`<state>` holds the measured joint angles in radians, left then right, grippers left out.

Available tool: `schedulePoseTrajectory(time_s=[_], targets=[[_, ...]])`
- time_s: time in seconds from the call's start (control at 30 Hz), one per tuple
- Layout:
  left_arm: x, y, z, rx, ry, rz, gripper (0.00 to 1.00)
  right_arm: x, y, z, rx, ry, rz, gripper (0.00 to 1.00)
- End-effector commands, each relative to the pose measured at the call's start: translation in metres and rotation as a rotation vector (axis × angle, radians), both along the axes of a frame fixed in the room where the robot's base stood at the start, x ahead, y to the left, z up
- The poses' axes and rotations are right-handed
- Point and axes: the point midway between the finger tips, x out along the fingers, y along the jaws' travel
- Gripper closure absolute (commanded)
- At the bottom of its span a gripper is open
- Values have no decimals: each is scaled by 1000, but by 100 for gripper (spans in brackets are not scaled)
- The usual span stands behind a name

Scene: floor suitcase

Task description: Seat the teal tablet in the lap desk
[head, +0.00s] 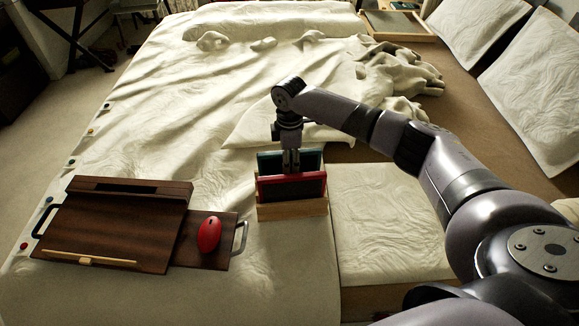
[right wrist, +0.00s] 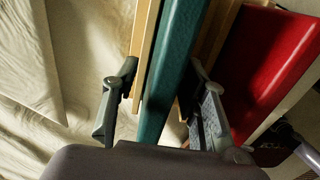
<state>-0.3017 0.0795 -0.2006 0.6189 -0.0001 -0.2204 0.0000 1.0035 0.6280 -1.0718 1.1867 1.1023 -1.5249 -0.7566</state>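The teal tablet (head: 308,159) stands upright in a wooden rack (head: 293,211), behind a red tablet (head: 291,187). My right gripper (head: 291,166) points down at the rack from above. In the right wrist view its two fingers (right wrist: 160,108) are apart, one on each side of the teal tablet's edge (right wrist: 172,75), with gaps showing. The red tablet (right wrist: 268,70) is to the right of the fingers there. The dark brown lap desk (head: 120,222) lies on the bed at left, with a dark slot along its raised back part. My left gripper is not in view.
A red mouse (head: 209,234) sits on the lap desk's right side panel, beside a metal handle (head: 240,238). A light wooden strip (head: 90,258) lies along its front. Rumpled white bedding surrounds it. A wooden tray (head: 397,26) and pillows (head: 480,38) are at the far right.

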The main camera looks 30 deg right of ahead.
Motion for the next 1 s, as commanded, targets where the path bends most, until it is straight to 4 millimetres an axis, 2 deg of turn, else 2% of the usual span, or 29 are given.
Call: schedulePoseTrajectory(time_s=[0.07,0.6,1.0], targets=[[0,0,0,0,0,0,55,0,0,0,0,0,0,63],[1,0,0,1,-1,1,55,0,0,0,0,0,0,99],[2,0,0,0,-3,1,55,1,0,2,1,-1,0,100]])
